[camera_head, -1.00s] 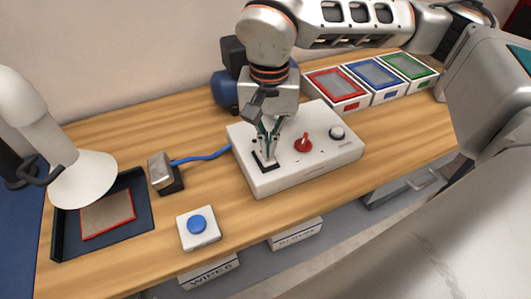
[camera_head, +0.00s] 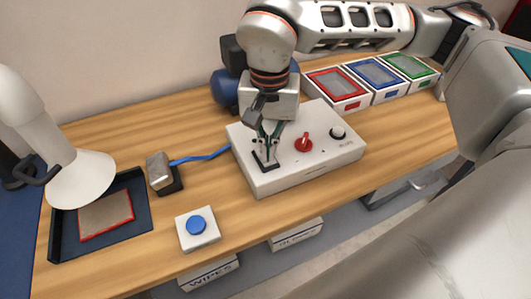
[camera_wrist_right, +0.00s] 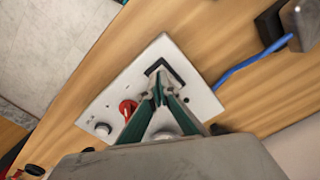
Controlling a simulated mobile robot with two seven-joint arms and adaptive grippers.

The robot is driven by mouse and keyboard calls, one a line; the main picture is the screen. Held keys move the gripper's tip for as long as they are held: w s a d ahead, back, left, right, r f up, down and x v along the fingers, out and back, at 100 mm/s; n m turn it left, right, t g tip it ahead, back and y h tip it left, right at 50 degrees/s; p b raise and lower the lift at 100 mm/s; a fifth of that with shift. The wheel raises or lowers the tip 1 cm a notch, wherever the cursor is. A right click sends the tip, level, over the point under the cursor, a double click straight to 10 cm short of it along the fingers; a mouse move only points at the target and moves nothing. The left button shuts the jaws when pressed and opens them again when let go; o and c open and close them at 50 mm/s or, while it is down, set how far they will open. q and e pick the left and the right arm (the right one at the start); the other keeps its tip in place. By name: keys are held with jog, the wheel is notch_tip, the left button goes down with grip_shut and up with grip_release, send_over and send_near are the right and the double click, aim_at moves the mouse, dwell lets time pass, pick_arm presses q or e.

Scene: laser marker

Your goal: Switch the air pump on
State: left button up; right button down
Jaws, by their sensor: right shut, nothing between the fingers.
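A white control box (camera_head: 310,165) sits on the wooden bench in the head view, and it also shows in the wrist view (camera_wrist_right: 196,88). On its top are a black-framed rocker switch (camera_head: 261,164), a red knob (camera_head: 304,144) and a small dark-and-white knob (camera_head: 338,132). My right gripper (camera_head: 266,158) points down at the switch, fingers shut and empty. In the wrist view the fingertips (camera_wrist_right: 157,84) lie over the black switch frame (camera_wrist_right: 170,66). They hide part of the switch, and I cannot tell its position or whether they touch it. My left gripper is not clearly in view.
Behind the box are a dark blue cylindrical unit (camera_head: 224,88) and red, blue and green-rimmed trays (camera_head: 340,105). A white button box (camera_head: 197,229) with a blue button stands in front. A metal-and-black block (camera_head: 160,172) with a blue hose and a dark tray (camera_head: 143,236) are at left.

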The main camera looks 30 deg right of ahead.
jog(key=shift+f, duration=0.45)
dwell(0.3)
jog(key=shift+r+p, duration=1.35)
jog(key=shift+r, duration=0.95)
jog(key=shift+r+p, duration=0.9)
jog(key=shift+r, duration=0.4)
jog(key=shift+f, duration=0.1)
jog(key=shift+s, duration=0.1)
